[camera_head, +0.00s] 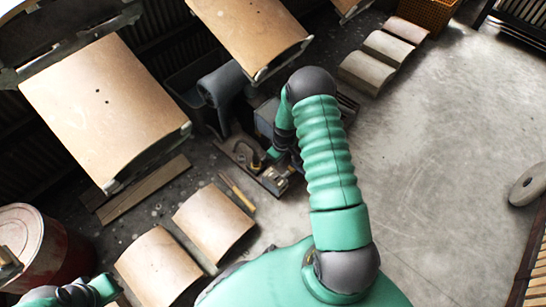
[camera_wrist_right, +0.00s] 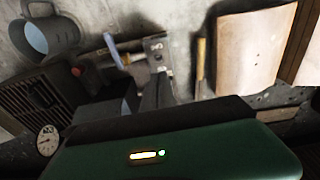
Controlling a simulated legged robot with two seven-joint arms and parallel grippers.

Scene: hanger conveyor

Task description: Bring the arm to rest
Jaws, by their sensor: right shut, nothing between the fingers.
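My right arm (camera_head: 325,160) is green and ribbed, bent at a dark elbow in the middle of the head view. Its forearm folds back down to my right gripper (camera_head: 272,180), low over the tool area and partly hidden by the arm. In the right wrist view its dark fingers (camera_wrist_right: 157,92) are together with nothing between them. Part of my left arm (camera_head: 75,294) shows at the lower left corner of the head view. Its fingers are not clear there.
Wooden panels (camera_head: 105,105) hang at upper left and top. Two curved panels (camera_head: 158,268) (camera_head: 213,222) lie lower left, near a red drum (camera_head: 62,255). A yellow-handled tool (camera_head: 238,192) lies near my right gripper. Several curved pieces (camera_head: 366,73) sit upper right. The right floor is mostly clear.

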